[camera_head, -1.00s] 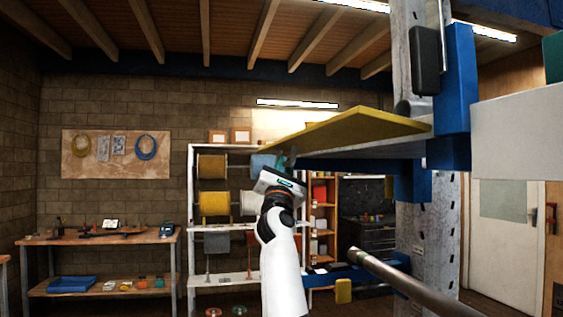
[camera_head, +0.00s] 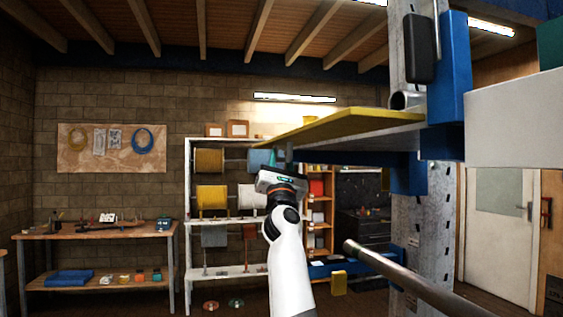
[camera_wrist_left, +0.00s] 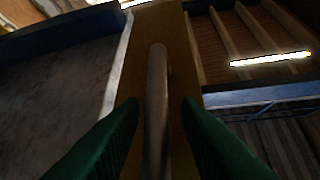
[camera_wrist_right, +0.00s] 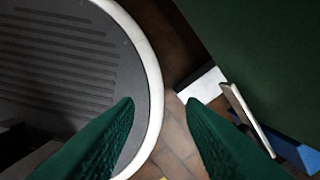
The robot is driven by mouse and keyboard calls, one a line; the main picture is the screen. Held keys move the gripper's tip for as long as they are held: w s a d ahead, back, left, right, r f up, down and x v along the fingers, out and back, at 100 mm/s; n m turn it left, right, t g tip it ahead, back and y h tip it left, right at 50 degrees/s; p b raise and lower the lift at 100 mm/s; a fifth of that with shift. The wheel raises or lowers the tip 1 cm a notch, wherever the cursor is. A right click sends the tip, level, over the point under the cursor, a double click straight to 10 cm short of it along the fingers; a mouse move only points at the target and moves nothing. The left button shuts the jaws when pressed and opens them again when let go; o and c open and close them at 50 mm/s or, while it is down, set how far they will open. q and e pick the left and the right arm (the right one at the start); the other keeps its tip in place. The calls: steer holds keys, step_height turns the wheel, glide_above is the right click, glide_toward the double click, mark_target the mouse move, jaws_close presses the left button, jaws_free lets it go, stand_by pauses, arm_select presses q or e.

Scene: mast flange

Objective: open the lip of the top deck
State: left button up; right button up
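The yellow lip (camera_head: 345,128) is a flat plate at the left end of the top deck (camera_head: 395,131), seen in the head view from slightly below. My left gripper (camera_head: 281,156) points up under the lip's outer part. In the left wrist view a metal bar handle (camera_wrist_left: 157,100) runs along the lip's yellow-brown face (camera_wrist_left: 178,55). The green fingers of the left gripper (camera_wrist_left: 158,115) stand on either side of the bar, with gaps showing. My right gripper (camera_wrist_right: 160,110) is open and empty in its wrist view, and out of the head view.
A grey mast (camera_head: 408,210) with blue brackets carries the deck. A thick round bar (camera_head: 415,280) crosses at lower right. A white shelf with reels (camera_head: 187,200) and a workbench (camera_head: 95,232) stand behind. A dark green surface (camera_wrist_right: 260,50) is near the right gripper.

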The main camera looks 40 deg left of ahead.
arm_select(q)
steer(key=shift+s+d+f, duration=0.2)
steer(key=shift+f, duration=0.25)
steer(key=b+v, duration=0.4)
steer(key=v, duration=0.7)
steer(key=shift+s, duration=0.1)
